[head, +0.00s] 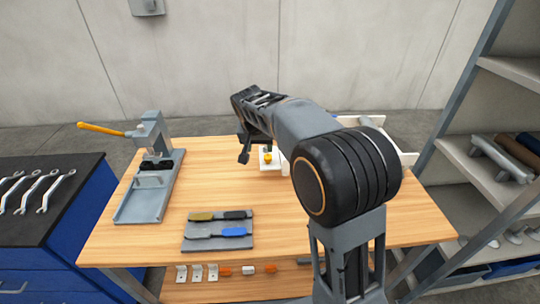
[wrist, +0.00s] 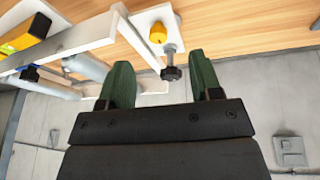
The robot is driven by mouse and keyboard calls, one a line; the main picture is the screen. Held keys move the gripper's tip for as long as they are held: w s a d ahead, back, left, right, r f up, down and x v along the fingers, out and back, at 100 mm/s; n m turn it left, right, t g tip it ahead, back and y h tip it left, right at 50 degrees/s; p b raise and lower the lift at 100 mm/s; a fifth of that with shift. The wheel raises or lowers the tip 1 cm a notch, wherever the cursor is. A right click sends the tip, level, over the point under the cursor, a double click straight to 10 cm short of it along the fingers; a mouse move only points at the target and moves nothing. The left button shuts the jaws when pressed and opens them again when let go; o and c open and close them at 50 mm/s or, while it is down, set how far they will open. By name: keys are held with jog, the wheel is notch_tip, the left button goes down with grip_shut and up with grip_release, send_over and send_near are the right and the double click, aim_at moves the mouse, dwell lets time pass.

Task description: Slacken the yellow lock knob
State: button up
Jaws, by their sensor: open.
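The yellow knob (head: 268,157) sits on a small white plate (head: 277,165) on the wooden bench, just right of my gripper (head: 245,153) in the head view. In the wrist view the yellow knob (wrist: 157,33) is near the top, beyond the fingertips. A black star-shaped knob (wrist: 171,73) on a grey stem shows beside it, between the two green fingers in the picture. My gripper (wrist: 162,70) is open, with nothing held. I cannot tell the exact height of the fingers above the plate. My arm hides part of the bench.
A white frame (wrist: 75,45) with grey cylinders and a yellow-black part (wrist: 25,35) lies close to the left finger. A grey press (head: 150,190) with an orange-yellow lever stands at the bench's left. A tool tray (head: 215,243) lies in front. Shelves stand right.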

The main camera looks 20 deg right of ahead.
aim_at(268, 156)
jog(key=w+d+f+m, duration=0.1)
jog(key=w+f, duration=0.1)
jog(key=f, duration=0.1)
jog(key=w+d+f+m+p, duration=0.1)
jog(key=w+f, duration=0.1)
jog(key=f, duration=0.1)
jog(key=w+d+f+m, duration=0.1)
jog(key=w+d+f, duration=0.1)
jog(key=f, duration=0.1)
jog(key=shift+f, duration=0.35)
jog(key=shift+t, duration=0.3)
jog(key=shift+c, duration=0.3)
